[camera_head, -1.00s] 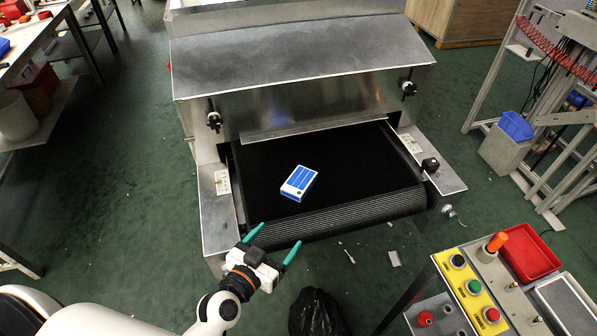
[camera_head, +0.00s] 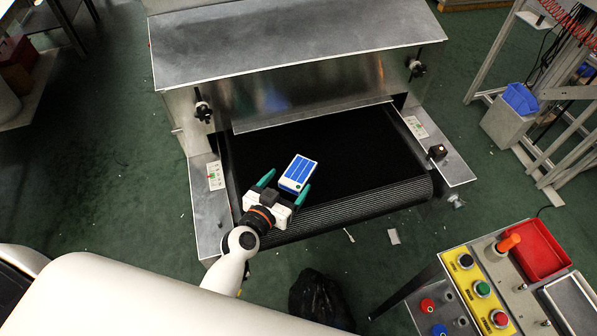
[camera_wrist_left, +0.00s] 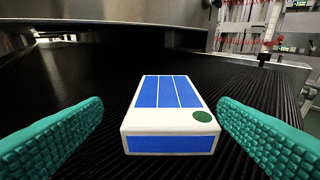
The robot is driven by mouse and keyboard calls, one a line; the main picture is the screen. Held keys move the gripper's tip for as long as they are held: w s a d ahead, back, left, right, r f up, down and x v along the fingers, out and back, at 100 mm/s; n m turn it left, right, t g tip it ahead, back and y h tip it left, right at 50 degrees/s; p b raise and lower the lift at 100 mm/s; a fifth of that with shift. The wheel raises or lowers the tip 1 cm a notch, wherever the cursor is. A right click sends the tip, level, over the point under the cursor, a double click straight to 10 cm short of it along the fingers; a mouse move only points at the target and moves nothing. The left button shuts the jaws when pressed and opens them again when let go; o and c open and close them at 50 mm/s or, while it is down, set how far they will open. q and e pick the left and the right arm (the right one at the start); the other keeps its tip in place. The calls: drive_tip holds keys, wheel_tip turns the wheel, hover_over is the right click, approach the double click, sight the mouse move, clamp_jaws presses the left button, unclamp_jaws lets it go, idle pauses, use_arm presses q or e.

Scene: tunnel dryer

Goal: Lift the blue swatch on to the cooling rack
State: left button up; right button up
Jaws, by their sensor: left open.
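The blue swatch (camera_head: 298,173) is a flat white-edged block with blue panels on top and a green dot at one corner. It lies on the black conveyor belt (camera_head: 340,155) near the dryer's mouth. My left gripper (camera_head: 284,187) is open at the swatch's near end. In the left wrist view the swatch (camera_wrist_left: 168,112) sits between the two green fingers (camera_wrist_left: 160,130), with a gap on each side. No cooling rack can be made out for certain. My right gripper is not in view.
The metal dryer hood (camera_head: 300,50) rises behind the belt, with metal side ledges (camera_head: 208,212) beside it. A control panel (camera_head: 475,262) with buttons and a red tray (camera_head: 535,248) stand at the lower right. A black bag (camera_head: 318,296) lies on the floor in front.

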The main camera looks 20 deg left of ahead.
sight(298, 172)
use_arm(q)
drive_tip(key=x, duration=0.5)
drive_tip(key=shift+w+d+p, duration=0.15)
drive_tip(key=shift+d+p, duration=0.2)
drive_tip(key=shift+d, duration=0.05)
drive_tip(key=c, duration=1.1)
drive_tip(key=shift+c, duration=0.2)
drive_tip(key=shift+r, duration=0.1)
